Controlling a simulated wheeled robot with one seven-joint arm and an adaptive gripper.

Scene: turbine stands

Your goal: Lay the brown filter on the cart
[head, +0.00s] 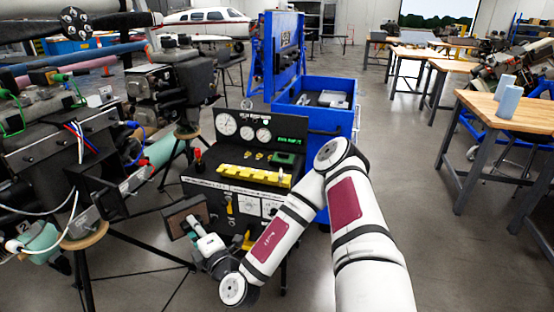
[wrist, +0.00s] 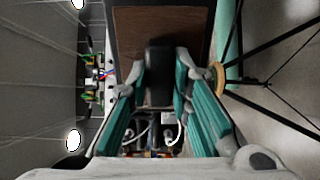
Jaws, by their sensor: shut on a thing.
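The brown filter (head: 182,217), a flat brown panel in a dark frame, is held up tilted in front of the left side of the black gauge bench. In the wrist view the filter (wrist: 188,35) fills the top middle. My gripper (wrist: 160,72) is shut on a dark block at the filter's near side, with a teal finger on either side of it. In the head view my gripper (head: 203,238) is just below and right of the filter. A blue cart (head: 322,115) stands behind the bench, with a few items in its open top.
The black bench (head: 240,180) with dials and a yellow strip stands close behind my arm. Engine parts on tripod stands (head: 80,230) crowd the left. Wooden tables (head: 510,110) stand on the right, with open floor before them.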

